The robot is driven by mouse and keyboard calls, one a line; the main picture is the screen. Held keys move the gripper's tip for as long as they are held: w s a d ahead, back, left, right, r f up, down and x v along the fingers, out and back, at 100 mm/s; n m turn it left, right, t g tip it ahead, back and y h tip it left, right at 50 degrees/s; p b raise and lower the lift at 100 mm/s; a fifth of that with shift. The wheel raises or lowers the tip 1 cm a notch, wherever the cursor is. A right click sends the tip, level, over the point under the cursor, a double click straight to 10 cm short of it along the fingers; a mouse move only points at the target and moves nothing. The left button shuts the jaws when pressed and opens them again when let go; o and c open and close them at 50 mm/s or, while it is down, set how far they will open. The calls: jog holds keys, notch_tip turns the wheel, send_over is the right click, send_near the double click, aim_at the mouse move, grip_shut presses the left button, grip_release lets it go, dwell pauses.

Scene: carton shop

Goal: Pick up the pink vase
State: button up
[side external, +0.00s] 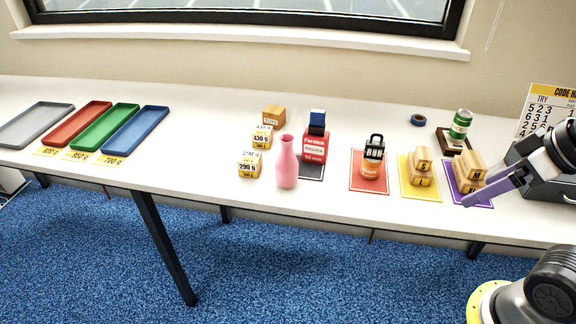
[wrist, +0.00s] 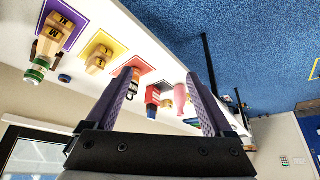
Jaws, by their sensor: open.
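The pink vase (side external: 287,163) stands upright on the white table near its front edge, left of the red mat in the side view. It also shows in the wrist view (wrist: 180,97), between my fingers in the picture but well beyond them. My gripper (side external: 492,190) is at the right of the side view, over the purple mat, far to the right of the vase. Its purple fingers are spread apart in the wrist view (wrist: 162,88), with nothing between them close by.
Weight-labelled blocks (side external: 250,164) stand just left of the vase, and a red box (side external: 314,147) stands close behind it. An orange jar (side external: 373,168) and wooden blocks (side external: 420,172) stand between vase and gripper. Coloured trays (side external: 105,127) lie far left.

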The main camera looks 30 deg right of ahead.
dwell(0.5)
jog(key=w+a+r+n+t+y, duration=0.15)
jog(key=w+r+n, duration=0.25)
jog(key=w+r, duration=0.6)
jog(key=n+g+y, duration=0.1)
jog(key=n+g, duration=0.1)
jog(key=n, duration=0.2)
send_over(283, 152)
jog(key=s+d, duration=0.5)
notch_tip(283, 152, down, 5)
jog(key=shift+g, duration=0.85)
jog(key=x, duration=1.5)
jog(key=shift+w+f, duration=0.15)
jog(key=shift+f, duration=0.05)
jog(key=shift+x, duration=2.9)
grip_shut()
